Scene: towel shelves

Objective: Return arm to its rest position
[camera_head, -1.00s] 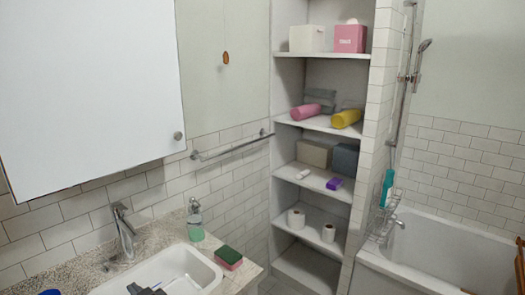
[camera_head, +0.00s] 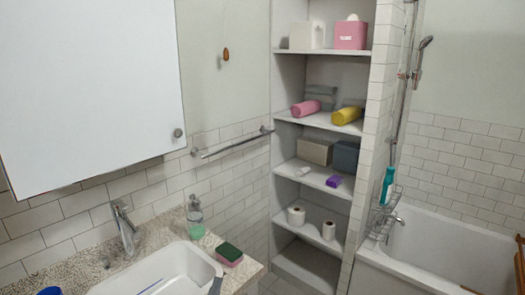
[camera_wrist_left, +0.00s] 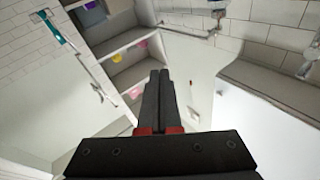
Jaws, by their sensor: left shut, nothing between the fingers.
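My left gripper (camera_wrist_left: 160,76) shows in the left wrist view with its two black fingers together and nothing between them. Red parts sit at the finger bases. In the head view only a small dark piece at the bottom edge, over the sink (camera_head: 150,276), may be part of my left arm; the fingers cannot be made out there. My right gripper does not show.
The shelf unit holds a pink towel roll (camera_head: 305,108), a yellow towel roll (camera_head: 347,116), boxes and paper rolls. A soap bottle (camera_head: 195,217) and sponge (camera_head: 229,253) stand by the sink. A cabinet (camera_head: 90,85) hangs above; a towel rail (camera_head: 232,144) is on the wall.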

